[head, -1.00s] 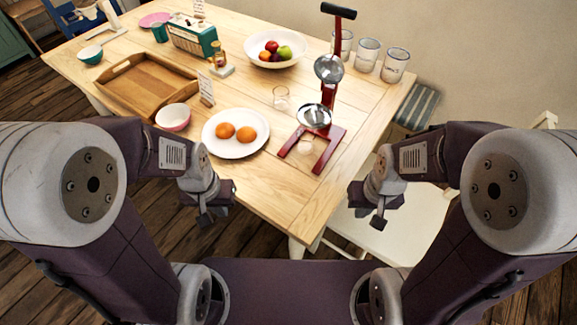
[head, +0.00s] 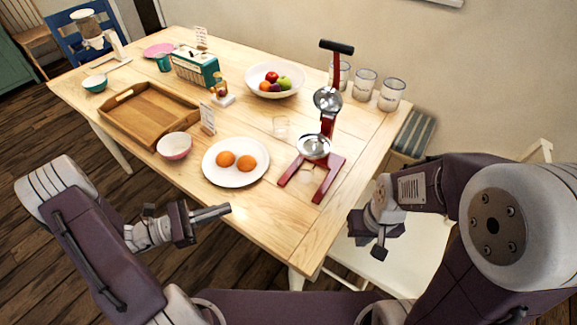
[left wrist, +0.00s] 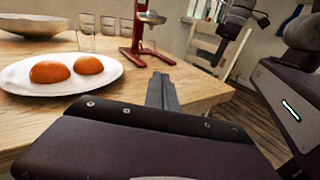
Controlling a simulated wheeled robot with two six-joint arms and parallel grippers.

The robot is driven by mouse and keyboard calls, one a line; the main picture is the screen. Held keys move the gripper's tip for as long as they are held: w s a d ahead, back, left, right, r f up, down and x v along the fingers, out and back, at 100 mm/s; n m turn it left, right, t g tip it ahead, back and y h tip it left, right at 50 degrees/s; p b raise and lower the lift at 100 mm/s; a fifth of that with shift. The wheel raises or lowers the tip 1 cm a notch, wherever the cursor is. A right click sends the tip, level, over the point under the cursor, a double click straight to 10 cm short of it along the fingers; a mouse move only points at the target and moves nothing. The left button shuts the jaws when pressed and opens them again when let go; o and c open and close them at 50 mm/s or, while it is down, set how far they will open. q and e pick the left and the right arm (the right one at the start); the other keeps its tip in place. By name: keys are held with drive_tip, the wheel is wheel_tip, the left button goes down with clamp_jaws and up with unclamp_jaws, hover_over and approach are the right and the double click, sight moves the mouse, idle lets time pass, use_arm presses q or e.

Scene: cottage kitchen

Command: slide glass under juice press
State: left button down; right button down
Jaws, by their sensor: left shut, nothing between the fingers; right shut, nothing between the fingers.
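The red juice press (head: 327,125) stands on the table near its right front corner, its black handle raised and its forked base toward me. The press also shows in the left wrist view (left wrist: 137,35). A faint pale round shape shows between the base legs; I cannot tell what it is. My left gripper (head: 226,210) is shut and empty at the front table edge, pointing right; its fingers show in the left wrist view (left wrist: 162,92). My right gripper (head: 380,252) is shut, off the table's right side.
A white plate (head: 213,178) with two oranges lies left of the press. A pink bowl (head: 174,148), wooden tray (head: 120,122) and fruit bowl (head: 252,84) stand further back. The front right table corner is clear.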

use_arm(q)
drive_tip(key=a+n+t+y, duration=0.1)
drive_tip(key=a+n+t, duration=0.1)
drive_tip(key=a, duration=0.1)
approach(298, 171)
drive_tip(key=x, duration=0.7)
drive_tip(key=shift+s+b, duration=0.1)
drive_tip(key=shift+b, duration=0.25)
drive_tip(key=shift+x, duration=0.9)
use_arm(e)
drive_tip(key=shift+d, duration=0.1)
use_arm(q)
drive_tip(key=shift+a, duration=0.1)
